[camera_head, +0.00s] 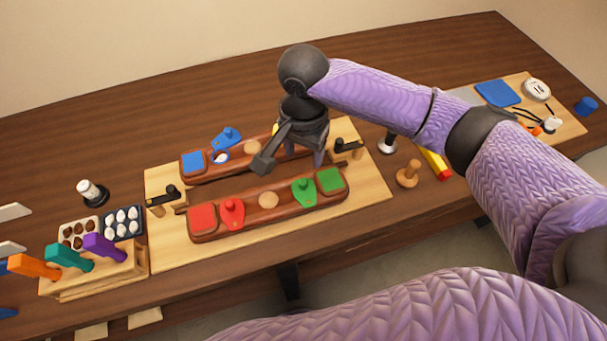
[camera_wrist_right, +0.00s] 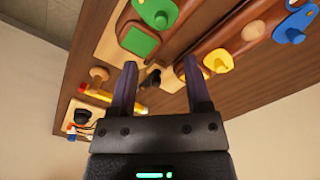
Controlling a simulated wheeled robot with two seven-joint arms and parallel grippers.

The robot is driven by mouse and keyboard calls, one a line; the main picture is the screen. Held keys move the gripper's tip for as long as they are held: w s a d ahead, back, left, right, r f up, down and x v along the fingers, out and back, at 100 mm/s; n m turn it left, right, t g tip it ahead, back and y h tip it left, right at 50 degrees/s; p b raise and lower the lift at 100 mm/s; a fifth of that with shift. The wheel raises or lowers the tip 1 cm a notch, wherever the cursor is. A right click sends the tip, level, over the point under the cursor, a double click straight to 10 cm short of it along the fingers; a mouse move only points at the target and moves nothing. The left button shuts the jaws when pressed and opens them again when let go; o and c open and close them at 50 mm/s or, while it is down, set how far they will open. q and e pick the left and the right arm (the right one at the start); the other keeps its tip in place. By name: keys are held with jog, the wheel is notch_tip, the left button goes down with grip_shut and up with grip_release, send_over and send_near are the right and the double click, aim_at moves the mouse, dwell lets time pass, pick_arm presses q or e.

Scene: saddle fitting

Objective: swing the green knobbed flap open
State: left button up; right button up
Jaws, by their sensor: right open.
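The green knobbed flap (camera_head: 303,191) lies on the front wooden bar (camera_head: 250,207), beside a green square (camera_head: 330,180) at its right end. No opening shows beneath the flap. In the right wrist view the flap (camera_wrist_right: 157,12) is at the top, cut by the frame edge, with the green square (camera_wrist_right: 140,40) below it. My right gripper (camera_head: 306,157) is open and empty, above and behind the flap near the rear bar, apart from the flap. Its two fingers (camera_wrist_right: 161,80) show in the wrist view with a black clamp beyond them. My left gripper is not in view.
The rear bar (camera_head: 192,175) has a blue flap (camera_head: 226,139) turned aside from a round opening. A red flap (camera_head: 232,211) lies on the front bar. Black clamps (camera_head: 349,146) stand at both board ends. A wooden knob (camera_head: 408,174) stands to the right.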

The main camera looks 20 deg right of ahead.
aim_at(303, 181)
notch_tip(303, 181, down, 9)
jog(key=b, duration=0.2)
jog(key=shift+b, duration=0.4)
jog(key=shift+f, duration=0.3)
jog(key=shift+c, duration=0.3)
jog(key=c, duration=0.5)
grip_shut()
jog(key=shift+r, duration=0.1)
